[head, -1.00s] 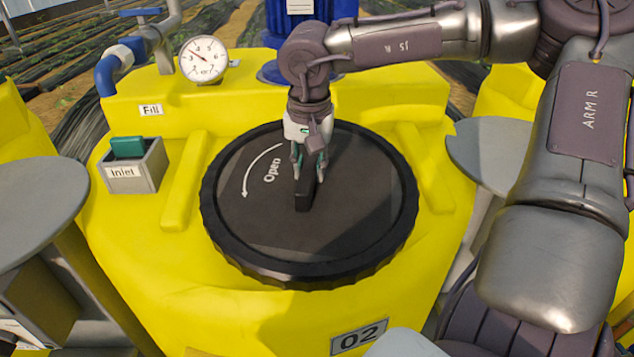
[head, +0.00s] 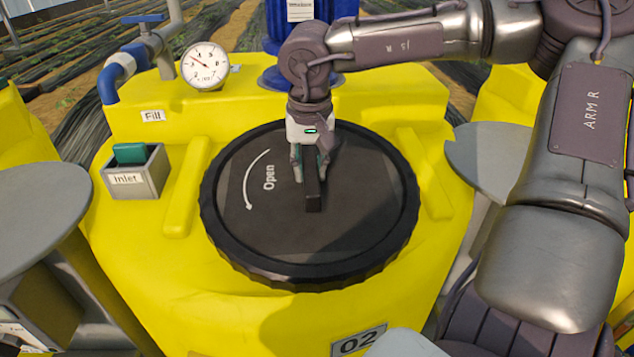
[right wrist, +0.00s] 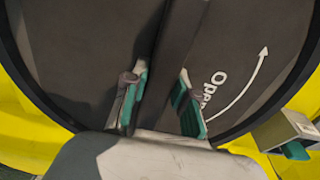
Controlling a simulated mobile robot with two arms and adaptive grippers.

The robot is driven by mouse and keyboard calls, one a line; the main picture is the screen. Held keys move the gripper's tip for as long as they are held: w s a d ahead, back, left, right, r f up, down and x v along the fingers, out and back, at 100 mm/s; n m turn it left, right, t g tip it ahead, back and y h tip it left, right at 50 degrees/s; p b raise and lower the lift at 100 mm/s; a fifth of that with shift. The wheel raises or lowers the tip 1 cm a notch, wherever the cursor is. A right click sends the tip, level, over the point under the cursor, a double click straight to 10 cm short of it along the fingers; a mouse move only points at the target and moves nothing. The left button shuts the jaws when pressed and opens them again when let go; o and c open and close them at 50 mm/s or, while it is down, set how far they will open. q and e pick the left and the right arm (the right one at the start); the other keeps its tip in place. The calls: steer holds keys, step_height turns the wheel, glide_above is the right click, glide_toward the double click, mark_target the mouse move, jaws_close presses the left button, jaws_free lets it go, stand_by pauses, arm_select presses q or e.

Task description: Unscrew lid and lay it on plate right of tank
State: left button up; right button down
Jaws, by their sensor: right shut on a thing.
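The lid (head: 365,225) is a wide, dark, ribbed disc lying level on top of the yellow tank (head: 260,312). It bears the word "Open", a curved white arrow and a raised bar handle (head: 314,203). My right gripper (head: 311,168) is over the lid with its fingers shut on the bar handle. In the right wrist view the handle (right wrist: 182,45) runs between the fingers of the gripper (right wrist: 160,103). The round grey plate right of the tank (head: 490,158) is bare where it shows; my right arm covers part of it. My left gripper is not in view.
Another grey plate (head: 35,215) stands left of the tank. An inlet box (head: 140,180) with a green piece, a pressure gauge (head: 205,65) and a blue-elbowed pipe (head: 110,75) lie left and behind. A blue upright part (head: 285,75) stands behind the lid.

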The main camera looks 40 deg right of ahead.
steer(key=shift+s+a+r+p, duration=0.15)
steer(key=shift+r+p, duration=0.6)
steer(key=shift+r, duration=0.6)
steer(key=shift+s+a+r+p, duration=0.15)
steer(key=shift+r+p, duration=0.6)
steer(key=shift+r, duration=0.55)
steer(key=shift+w+f, duration=0.1)
